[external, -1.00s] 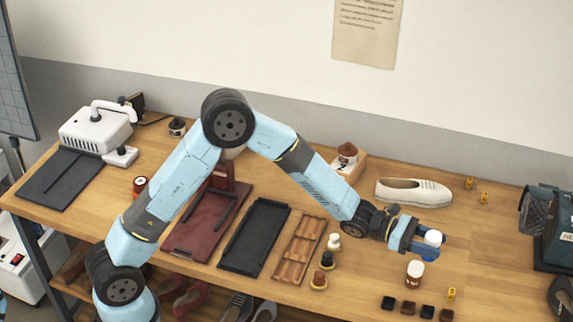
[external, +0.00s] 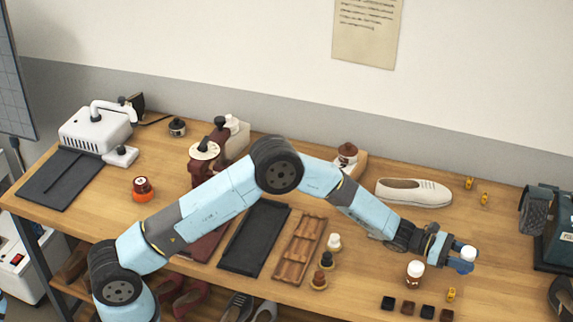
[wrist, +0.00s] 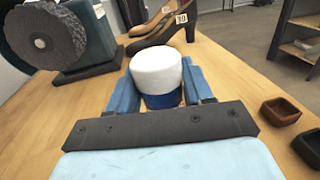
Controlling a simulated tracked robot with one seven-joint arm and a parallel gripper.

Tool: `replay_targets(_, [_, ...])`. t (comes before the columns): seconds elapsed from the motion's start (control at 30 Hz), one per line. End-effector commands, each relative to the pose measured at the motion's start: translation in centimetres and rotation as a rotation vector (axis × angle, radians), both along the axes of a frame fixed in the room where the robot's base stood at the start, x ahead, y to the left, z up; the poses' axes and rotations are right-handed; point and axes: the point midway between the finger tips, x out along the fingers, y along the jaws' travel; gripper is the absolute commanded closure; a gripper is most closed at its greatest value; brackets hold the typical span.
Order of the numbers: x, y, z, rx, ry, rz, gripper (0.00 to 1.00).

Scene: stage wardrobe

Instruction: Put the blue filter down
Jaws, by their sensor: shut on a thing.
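The blue filter shows in the wrist view as a short cylinder with a white top (wrist: 157,69) and a blue lower band. It stands upright between the two blue fingers of my gripper (wrist: 156,88), which are shut on it. In the external view my gripper (external: 463,264) is over the right part of the bench, and the filter's white top (external: 468,252) shows at its tip. The filter's underside is hidden, so I cannot tell whether it touches the bench.
A brown jar with a white lid (external: 414,274) stands left of my gripper. A pale shoe (external: 414,192) lies behind. A machine with a dark wheel (external: 535,212) stands right.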

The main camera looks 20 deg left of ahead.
Motion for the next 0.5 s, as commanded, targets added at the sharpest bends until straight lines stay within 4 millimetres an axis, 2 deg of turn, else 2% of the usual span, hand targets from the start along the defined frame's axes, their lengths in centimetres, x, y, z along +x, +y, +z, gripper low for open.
replay_targets(0.23, [0.4, -0.7, -1.0, 0.0, 0.0, 0.0, 0.81])
replay_targets(0.5, [0.5, -0.7, -4.1, 0.001, 0.0, 0.0, 0.81])
